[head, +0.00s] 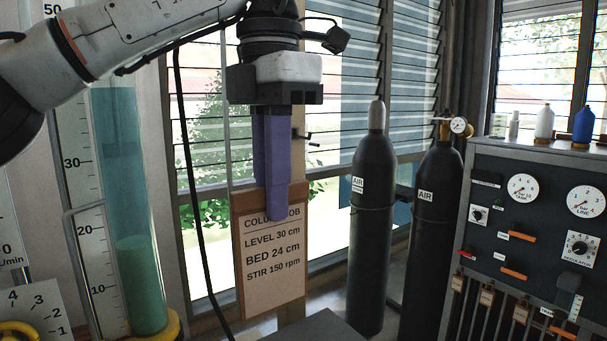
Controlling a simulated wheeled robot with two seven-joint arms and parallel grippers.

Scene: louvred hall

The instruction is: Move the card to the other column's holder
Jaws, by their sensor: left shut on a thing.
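The card (272,262) is a tan board with a pale sheet reading "COLUMN JOB, LEVEL 30 cm, BED 24 cm, STIR 150 rpm". My left gripper (275,208) points down with purple fingers and is shut on the card's top edge. The fingers cover part of the top line of text. The card hangs upright, seen in front of the window. A clear column (128,200) with blue-green liquid and a darker bed stands at the left beside a numbered scale (78,165). No card holder can be made out. My right gripper is not in view.
Two dark AIR cylinders (372,230) (430,230) stand right of the card. A dark panel (480,240) with gauges and orange-handled valves fills the right, with bottles (583,124) on top. A black cable hangs left of the card.

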